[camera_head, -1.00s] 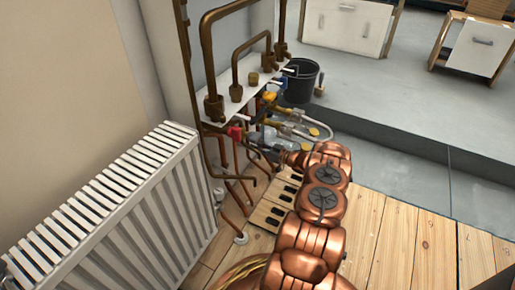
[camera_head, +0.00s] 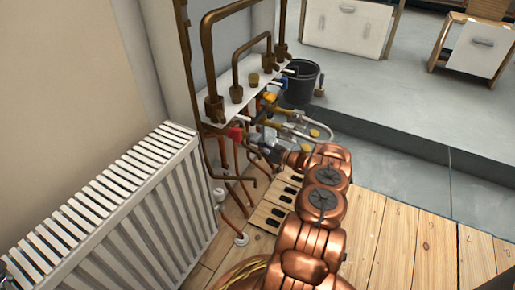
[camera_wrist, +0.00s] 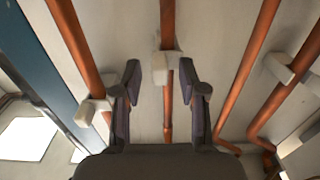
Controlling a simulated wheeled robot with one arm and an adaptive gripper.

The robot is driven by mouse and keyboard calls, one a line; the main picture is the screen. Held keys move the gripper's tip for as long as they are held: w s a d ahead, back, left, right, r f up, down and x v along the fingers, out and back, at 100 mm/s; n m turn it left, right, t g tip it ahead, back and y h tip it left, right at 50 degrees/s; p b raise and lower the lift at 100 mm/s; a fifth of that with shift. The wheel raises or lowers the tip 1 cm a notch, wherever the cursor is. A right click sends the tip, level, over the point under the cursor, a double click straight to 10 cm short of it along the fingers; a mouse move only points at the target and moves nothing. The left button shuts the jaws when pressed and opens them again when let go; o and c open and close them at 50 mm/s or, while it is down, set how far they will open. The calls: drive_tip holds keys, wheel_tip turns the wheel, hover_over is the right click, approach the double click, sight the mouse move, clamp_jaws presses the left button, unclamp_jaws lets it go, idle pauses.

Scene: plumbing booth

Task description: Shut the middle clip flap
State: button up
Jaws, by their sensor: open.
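In the wrist view, the middle clip is a white bracket on an upright copper pipe (camera_wrist: 168,105) near the centre. Its white flap (camera_wrist: 159,68) appears to stick out toward the camera at the pipe's left side, and the pipe is visible beside it. My gripper (camera_wrist: 160,78) is open, with one dark finger on each side of the clip and pipe. Gaps show between both fingers and the clip, so it holds nothing. In the head view my gripper (camera_head: 268,150) is small and partly lost among the pipes under the white shelf; the clip cannot be made out there.
Other white clips sit on pipes to the left (camera_wrist: 90,108) and right (camera_wrist: 279,68). In the head view, a white radiator (camera_head: 125,205) stands left of my arm, and a black bucket (camera_head: 301,82) stands behind the valves. Wooden floor (camera_head: 400,245) lies clear at right.

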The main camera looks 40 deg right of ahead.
drive_tip(key=v, duration=1.2)
idle(0.5)
